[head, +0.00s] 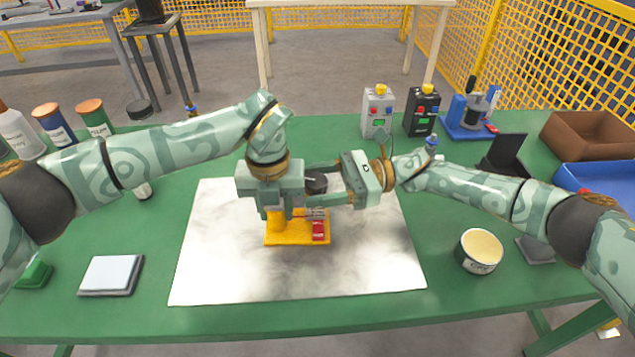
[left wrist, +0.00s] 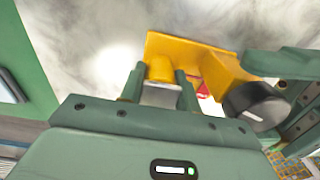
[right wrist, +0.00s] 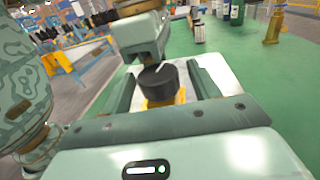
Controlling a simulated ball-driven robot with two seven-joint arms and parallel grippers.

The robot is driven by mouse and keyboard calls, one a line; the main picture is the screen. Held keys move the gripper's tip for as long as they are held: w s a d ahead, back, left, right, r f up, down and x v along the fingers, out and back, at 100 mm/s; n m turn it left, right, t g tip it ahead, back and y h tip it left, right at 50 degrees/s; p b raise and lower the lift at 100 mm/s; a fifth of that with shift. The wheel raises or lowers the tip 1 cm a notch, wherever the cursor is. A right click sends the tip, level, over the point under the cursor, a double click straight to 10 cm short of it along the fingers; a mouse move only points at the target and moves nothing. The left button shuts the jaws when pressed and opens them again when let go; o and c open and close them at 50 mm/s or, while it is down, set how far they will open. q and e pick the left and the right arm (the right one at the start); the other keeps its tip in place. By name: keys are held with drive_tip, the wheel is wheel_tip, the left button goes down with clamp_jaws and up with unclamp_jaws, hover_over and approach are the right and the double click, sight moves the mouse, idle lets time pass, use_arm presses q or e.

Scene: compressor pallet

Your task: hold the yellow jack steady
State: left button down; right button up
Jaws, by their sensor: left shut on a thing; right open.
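The yellow jack (head: 270,239) stands on the pale metal sheet, with a red part (head: 318,231) on its base and a black round knob (head: 315,184) on top. My left gripper (head: 285,212) is shut on the jack's yellow post, which shows between its fingers in the left wrist view (left wrist: 161,70). My right gripper (head: 312,185) is open, with one finger on each side of the black knob. In the right wrist view the knob (right wrist: 158,86) lies between the fingers with gaps beside it. My left gripper hides part of the jack in the head view.
The metal sheet (head: 220,270) lies on the green table (head: 450,310). A cream-coloured tub (head: 479,251) stands at right, a pale square pad (head: 111,274) at left. Bottles (head: 55,125) stand at far left, two control boxes (head: 378,112) at the back, brown and blue bins (head: 590,135) at far right.

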drive_tip(key=c, duration=1)
drive_tip(key=shift+s+f+m+t, duration=0.15)
drive_tip(key=shift+m+t, duration=0.35)
drive_tip(key=shift+t, duration=0.3)
drive_tip(key=shift+m+t, duration=0.3)
drive_tip(key=shift+m+t+h, duration=0.35)
drive_tip(key=shift+m+t, duration=0.8)
drive_tip(key=shift+t, duration=0.7)
drive_tip(key=shift+m+t+h, duration=0.35)
drive_tip(key=shift+m+t, duration=0.8)
drive_tip(key=shift+t, duration=0.7)
drive_tip(key=o, duration=1)
